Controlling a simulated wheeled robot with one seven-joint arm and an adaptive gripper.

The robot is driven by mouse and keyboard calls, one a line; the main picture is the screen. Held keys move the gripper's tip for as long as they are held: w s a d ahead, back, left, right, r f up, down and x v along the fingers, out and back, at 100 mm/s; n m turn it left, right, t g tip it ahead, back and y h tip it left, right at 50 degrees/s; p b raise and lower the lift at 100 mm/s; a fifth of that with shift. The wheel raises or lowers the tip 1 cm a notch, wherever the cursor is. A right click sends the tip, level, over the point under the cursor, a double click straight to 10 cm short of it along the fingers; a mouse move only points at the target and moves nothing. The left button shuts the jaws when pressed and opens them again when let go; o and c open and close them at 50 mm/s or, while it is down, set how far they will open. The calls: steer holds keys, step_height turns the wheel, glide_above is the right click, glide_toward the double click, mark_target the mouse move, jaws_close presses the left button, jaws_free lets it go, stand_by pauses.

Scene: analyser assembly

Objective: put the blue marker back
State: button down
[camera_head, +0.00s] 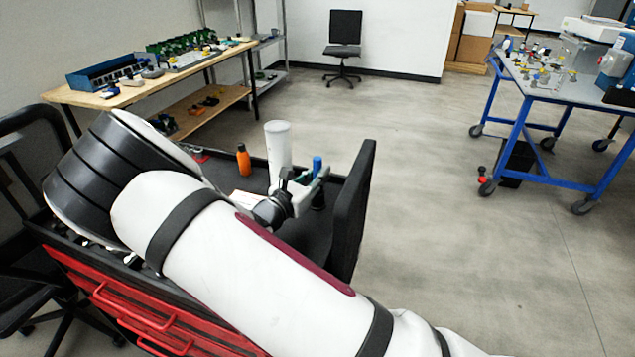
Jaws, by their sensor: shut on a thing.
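The blue marker (317,164) stands upright at the right part of the black-topped cart. Its blue top shows above my gripper, and a dark lower part seems to show below. My gripper (315,180) is shut on the blue marker, low over the cart top. The fingers are small in this view and hide the marker's middle. Whether the marker's lower end touches the cart top I cannot tell.
A black raised panel (355,210) bounds the cart's right end. A wooden bench (128,93) and blue-framed table (560,92) stand farther off.

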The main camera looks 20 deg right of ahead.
steer(key=shift+f, duration=1.15)
steer(key=shift+f, duration=0.1)
steer(key=c, duration=1.5)
jaws_free()
steer(key=shift+r, duration=0.2)
steer(key=v, duration=1.2)
